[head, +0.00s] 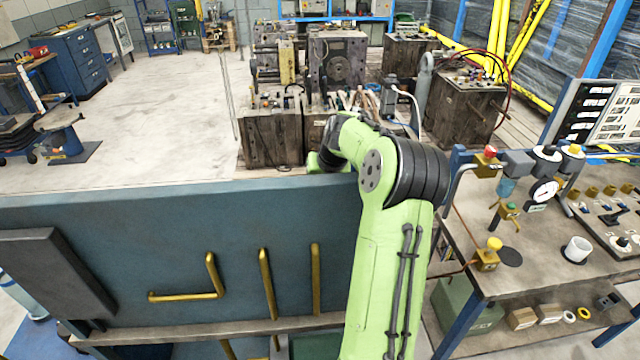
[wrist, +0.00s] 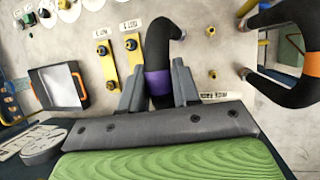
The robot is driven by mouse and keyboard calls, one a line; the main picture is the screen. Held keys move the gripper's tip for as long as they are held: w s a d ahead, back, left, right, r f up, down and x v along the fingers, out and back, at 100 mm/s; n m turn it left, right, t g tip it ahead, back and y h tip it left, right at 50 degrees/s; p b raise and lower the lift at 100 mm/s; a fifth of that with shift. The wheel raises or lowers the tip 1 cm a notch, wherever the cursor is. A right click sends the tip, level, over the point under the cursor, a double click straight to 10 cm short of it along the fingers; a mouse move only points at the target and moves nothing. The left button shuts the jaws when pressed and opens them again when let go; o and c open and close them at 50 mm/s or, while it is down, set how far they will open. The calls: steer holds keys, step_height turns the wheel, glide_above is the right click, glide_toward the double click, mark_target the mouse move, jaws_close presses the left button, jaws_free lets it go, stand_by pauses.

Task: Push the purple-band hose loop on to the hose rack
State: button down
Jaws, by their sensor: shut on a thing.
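The purple-band hose loop is a thick black hose (wrist: 157,45) with a purple band (wrist: 158,83) in the wrist view. It rises from between my fingers and bends right at its top. My gripper (wrist: 158,72) is shut on the hose at the purple band, one grey finger on each side. Two small brass studs (wrist: 211,75) stand on the pale panel to the right of the hose, apart from it; a small label plate sits just below the lower one. I cannot tell for sure that these are the hose rack. In the head view my gripper and the hose are hidden.
A black hose with an orange band (wrist: 312,64) is at the right in the wrist view. Yellow bars (wrist: 108,68) and a black-framed box (wrist: 60,88) are to the left. In the head view, a blue panel (head: 100,225) and a cluttered bench (head: 460,210) flank my arm.

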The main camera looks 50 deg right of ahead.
steer(key=shift+f+b, duration=0.55)
steer(key=shift+f, duration=0.5)
stand_by(1.4)
steer(key=c, duration=0.7)
jaws_free()
steer(key=shift+c, duration=0.2)
steer(key=p+v, duration=0.1)
steer(key=v, duration=1.4)
steer(key=shift+s+r+p, duration=0.2)
steer(key=shift+r+p, duration=0.15)
steer(key=shift+a, duration=0.1)
